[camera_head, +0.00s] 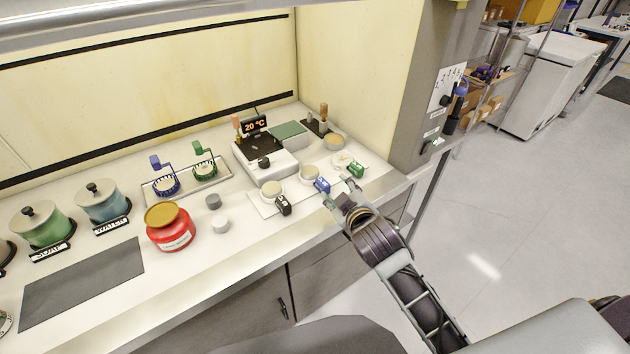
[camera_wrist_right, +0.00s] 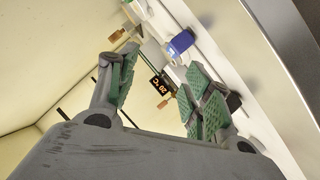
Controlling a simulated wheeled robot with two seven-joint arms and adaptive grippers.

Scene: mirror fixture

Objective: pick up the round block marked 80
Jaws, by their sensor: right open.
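I cannot read a number on either, so I cannot tell which is marked 80. I do not make out the blocks there. My left gripper is not in view.
A red jar (camera_head: 171,232) stands just left of the blocks. A tray (camera_head: 212,183) with blue and green brushes lies behind them. A dark mat (camera_head: 80,284) lies left.

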